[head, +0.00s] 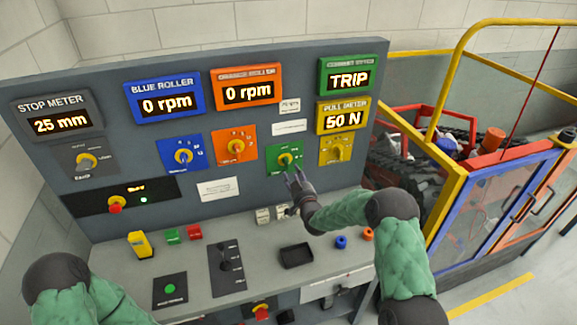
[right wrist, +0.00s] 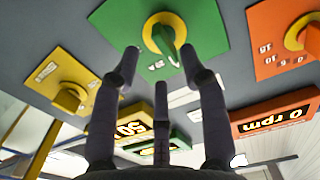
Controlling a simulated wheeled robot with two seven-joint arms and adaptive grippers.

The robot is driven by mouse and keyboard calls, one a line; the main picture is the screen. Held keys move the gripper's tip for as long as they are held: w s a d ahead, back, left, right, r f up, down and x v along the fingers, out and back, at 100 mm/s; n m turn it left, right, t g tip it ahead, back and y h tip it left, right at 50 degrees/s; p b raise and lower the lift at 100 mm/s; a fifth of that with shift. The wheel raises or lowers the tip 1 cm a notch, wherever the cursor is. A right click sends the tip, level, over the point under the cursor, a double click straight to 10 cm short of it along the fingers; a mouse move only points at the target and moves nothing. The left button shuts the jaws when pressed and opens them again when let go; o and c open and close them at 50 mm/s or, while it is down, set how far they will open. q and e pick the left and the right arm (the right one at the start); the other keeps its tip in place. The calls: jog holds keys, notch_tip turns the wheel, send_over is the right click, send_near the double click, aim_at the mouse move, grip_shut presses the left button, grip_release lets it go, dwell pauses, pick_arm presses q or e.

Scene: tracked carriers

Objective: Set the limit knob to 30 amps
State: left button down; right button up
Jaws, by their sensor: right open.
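The limit knob appears to be the green-handled knob with a yellow ring (head: 284,160) on the green plate (head: 272,168), on the upright panel. The plate's scale marks are too small to read, so I cannot tell its setting. The green display (head: 348,76) above reads TRIP. My right gripper (head: 298,172) is just in front of the knob, at its lower right. In the right wrist view, the open fingers (right wrist: 160,58) point at the knob (right wrist: 163,35), with nothing between them; contact cannot be made out. Of my left arm only part shows at the lower left; its gripper is out of view.
Close by are the orange knob (head: 236,146) and yellow knob (head: 338,152). A blue knob (head: 184,156) is further left. A red button (head: 116,204) sits lower left. The desk holds a black tray (head: 296,256) and small coloured parts. A yellow-framed cart (head: 452,185) stands right.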

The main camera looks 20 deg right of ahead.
aim_at(287, 163)
jog(key=shift+w+a, duration=0.1)
jog(key=shift+w, duration=2.9)
grip_shut()
